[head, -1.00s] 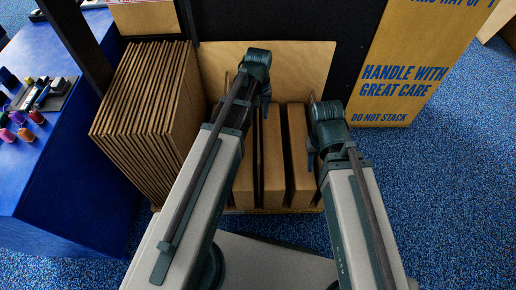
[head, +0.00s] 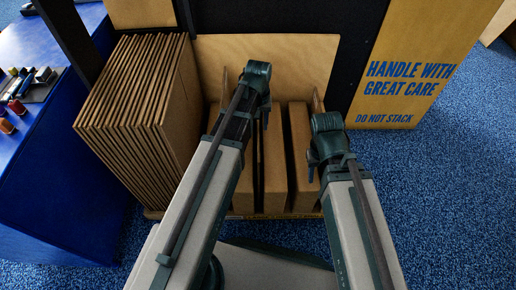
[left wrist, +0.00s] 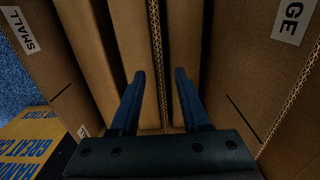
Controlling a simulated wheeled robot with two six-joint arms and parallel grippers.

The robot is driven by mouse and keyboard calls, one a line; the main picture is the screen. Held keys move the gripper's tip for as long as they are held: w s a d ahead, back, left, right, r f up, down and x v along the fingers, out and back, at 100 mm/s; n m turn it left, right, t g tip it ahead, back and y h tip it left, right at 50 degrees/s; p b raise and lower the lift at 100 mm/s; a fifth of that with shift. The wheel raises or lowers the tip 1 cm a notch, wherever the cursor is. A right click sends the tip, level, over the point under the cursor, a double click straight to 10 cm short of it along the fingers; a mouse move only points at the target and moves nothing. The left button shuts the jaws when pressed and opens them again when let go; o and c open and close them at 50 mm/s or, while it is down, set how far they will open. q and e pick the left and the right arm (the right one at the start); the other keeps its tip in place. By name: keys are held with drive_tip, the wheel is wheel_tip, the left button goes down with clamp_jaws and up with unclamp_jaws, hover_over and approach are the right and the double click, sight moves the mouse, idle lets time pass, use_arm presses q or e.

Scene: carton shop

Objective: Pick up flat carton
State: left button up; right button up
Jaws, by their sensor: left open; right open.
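Several brown flat cartons (head: 273,165) stand on edge in a rack in the middle of the head view. My left gripper (head: 266,112) is over them, open and pointing down; its arm hides part of the cartons. In the left wrist view, the open left gripper (left wrist: 159,74) has one finger on each side of a thin corrugated carton edge (left wrist: 155,45); nothing is clamped. I cannot tell how deep the fingers reach. My right gripper (head: 311,167) is open and empty beside the right end of the rack, partly hidden by its own wrist.
A tight row of flat cartons (head: 135,105) stands to the left. A blue table (head: 60,170) with small items is further left. A board (head: 410,75) reading "Handle with great care" stands at right. Blue carpet (head: 460,190) is clear at right.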

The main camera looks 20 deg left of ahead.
use_arm(q)
wheel_tip(320, 180, down, 5)
drive_tip(key=b, duration=0.4)
drive_tip(key=shift+s, duration=0.15)
clamp_jaws()
idle(1.1)
